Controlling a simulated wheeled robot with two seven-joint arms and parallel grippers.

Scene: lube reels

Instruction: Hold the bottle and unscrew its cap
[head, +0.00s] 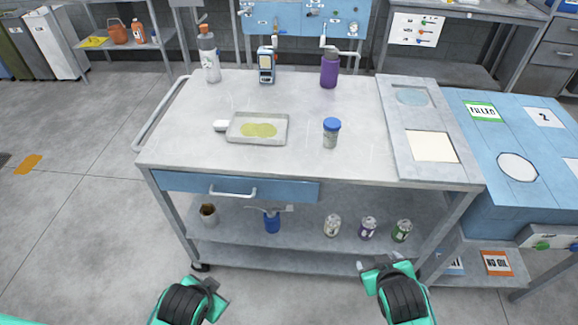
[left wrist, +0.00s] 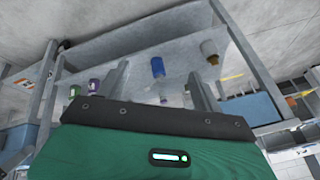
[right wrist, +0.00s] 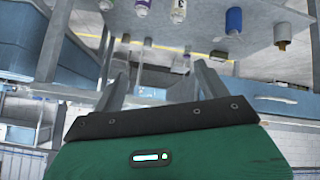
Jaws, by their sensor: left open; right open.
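A small clear bottle (head: 330,139) with a wide blue cap (head: 332,125) stands upright on the grey worktop (head: 290,165), right of its middle. The cap sits on the bottle. My left gripper (head: 205,287) is open and empty, low in front of the cart's left half. My right gripper (head: 380,263) is open and empty, low in front of the cart's right half. Both are well below the worktop and apart from the bottle. Both pairs of fingers also show spread in the left wrist view (left wrist: 160,85) and right wrist view (right wrist: 164,84). Neither wrist view clearly shows the bottle.
Left of the bottle is a tray (head: 285,130) with yellowish liquid. A panel (head: 396,150) lies right.

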